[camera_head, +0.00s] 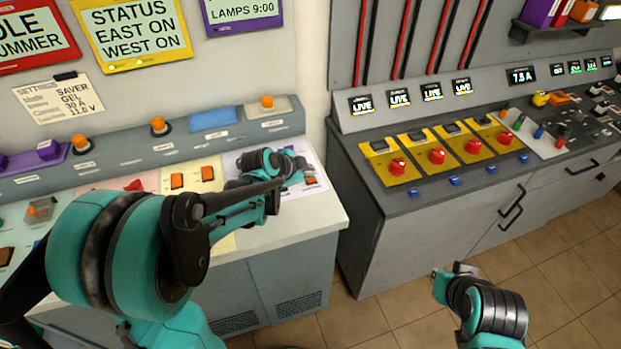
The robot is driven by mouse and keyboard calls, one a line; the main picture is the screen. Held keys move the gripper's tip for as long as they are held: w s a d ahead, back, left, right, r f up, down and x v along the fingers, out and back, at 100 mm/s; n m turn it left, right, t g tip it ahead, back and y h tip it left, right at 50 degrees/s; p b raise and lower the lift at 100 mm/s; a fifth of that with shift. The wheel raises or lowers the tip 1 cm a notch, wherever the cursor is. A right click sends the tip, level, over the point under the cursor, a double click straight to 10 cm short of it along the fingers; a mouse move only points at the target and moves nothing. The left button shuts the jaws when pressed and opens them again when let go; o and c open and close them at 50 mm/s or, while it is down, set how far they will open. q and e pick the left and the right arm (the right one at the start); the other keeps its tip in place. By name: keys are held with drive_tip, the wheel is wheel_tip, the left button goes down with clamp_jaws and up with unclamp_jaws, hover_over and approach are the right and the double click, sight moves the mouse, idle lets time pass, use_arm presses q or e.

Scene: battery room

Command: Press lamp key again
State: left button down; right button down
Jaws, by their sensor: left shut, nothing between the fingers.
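An orange rocker key (310,181) sits on a pale, purple-edged panel (318,190) at the right end of the left console; I take it for the lamp key. My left gripper (303,171) is over this panel, shut and empty, with its fingertips right beside the key. I cannot tell whether they touch it. My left forearm hides part of the panel. A purple sign (240,10) above reads "LAMPS 9:00". My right gripper (456,270) is low over the floor, away from both consoles; its fingers are too unclear to judge.
Other orange keys (177,181) lie just left, near my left arm. Orange buttons (267,102) line the ledge behind. The right console has red knobs on yellow plates (398,166). Open tiled floor (400,315) lies between my arms.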

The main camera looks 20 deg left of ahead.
sight(309, 180)
idle(0.4)
use_arm(q)
drive_tip(key=shift+f+b, duration=0.4)
drive_tip(key=shift+f, duration=0.05)
drive_tip(key=shift+f+b, duration=0.35)
drive_tip(key=shift+f, duration=0.1)
idle(0.5)
idle(0.4)
drive_tip(key=shift+r+p, duration=0.7)
drive_tip(key=shift+r, duration=0.25)
wheel_tip(309, 180, up, 5)
drive_tip(key=p, duration=0.4)
